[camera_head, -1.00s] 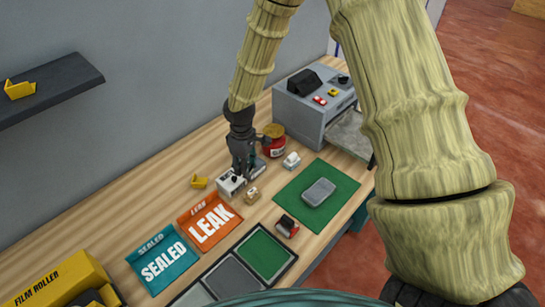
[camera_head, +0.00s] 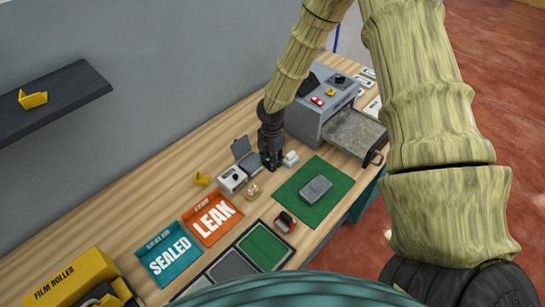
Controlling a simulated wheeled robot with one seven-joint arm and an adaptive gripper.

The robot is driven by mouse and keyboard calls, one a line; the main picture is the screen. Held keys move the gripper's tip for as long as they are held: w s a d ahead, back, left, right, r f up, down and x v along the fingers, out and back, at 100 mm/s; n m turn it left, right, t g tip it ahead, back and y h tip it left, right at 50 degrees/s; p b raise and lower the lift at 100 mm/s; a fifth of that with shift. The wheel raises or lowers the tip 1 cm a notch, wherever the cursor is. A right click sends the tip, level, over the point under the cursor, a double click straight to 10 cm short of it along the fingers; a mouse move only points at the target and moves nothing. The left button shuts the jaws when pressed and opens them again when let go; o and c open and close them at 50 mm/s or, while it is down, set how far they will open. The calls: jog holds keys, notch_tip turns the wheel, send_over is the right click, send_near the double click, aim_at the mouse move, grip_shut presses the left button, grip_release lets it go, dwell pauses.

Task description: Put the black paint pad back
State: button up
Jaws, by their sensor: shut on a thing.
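A dark grey hinged pad case (camera_head: 243,149), its lid raised, stands on the wooden table behind a small white box with a black knob; I take it for the black paint pad. My gripper (camera_head: 271,164) is low over the table at the right edge of this case. Its fingers are closed, seemingly on that edge; the contact is too small and dark to see clearly.
A small white object (camera_head: 290,159) stands close right of my gripper. A green mat (camera_head: 300,207) bears a grey rounded block (camera_head: 316,188). A grey machine (camera_head: 318,110) stands behind.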

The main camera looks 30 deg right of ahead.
aim_at(273, 177)
jog(key=shift+d+f+n, duration=0.15)
jog(key=shift+n, duration=0.15)
jog(key=shift+f+b, duration=2.85)
jog(key=shift+f, duration=0.45)
jog(key=shift+f, duration=0.55)
jog(key=o, duration=1.5)
jog(key=shift+r, duration=0.1)
jog(key=shift+w, duration=0.1)
jog(key=shift+c, duration=0.4)
jog(key=shift+r, duration=0.2)
